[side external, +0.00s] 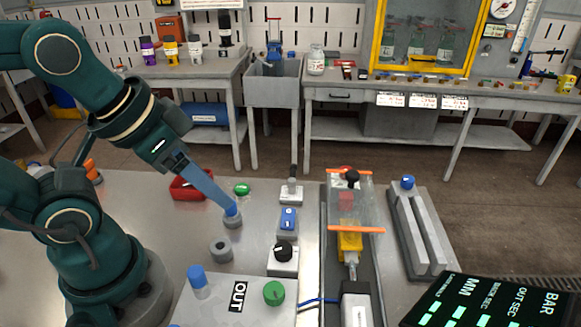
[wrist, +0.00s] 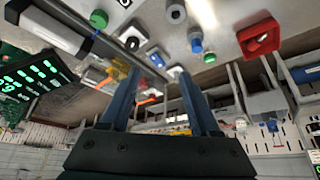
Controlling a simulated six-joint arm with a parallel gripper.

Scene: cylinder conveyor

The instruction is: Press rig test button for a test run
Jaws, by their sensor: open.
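A row of small control boxes stands on the bench: a blue switch box (side external: 288,219), a black knob box (side external: 283,254) and a lever box (side external: 291,190). I cannot tell which is the test button. The rig (side external: 349,240) has a yellow block and clear cover with orange edges. My gripper (side external: 228,205) is open and empty, above the bench left of the controls. In the side view its tips overlap a blue-topped cylinder (side external: 232,216); contact is unclear. In the wrist view my gripper (wrist: 160,70) has its fingers apart, with the blue switch box (wrist: 155,58) showing between them.
A green button (side external: 242,188) and red tray (side external: 190,186) lie behind; a grey ring (side external: 220,250) is in front. An OUT plate (side external: 235,310) carries blue and green cylinders. Grey rails (side external: 420,235) and a display (side external: 490,302) stand right.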

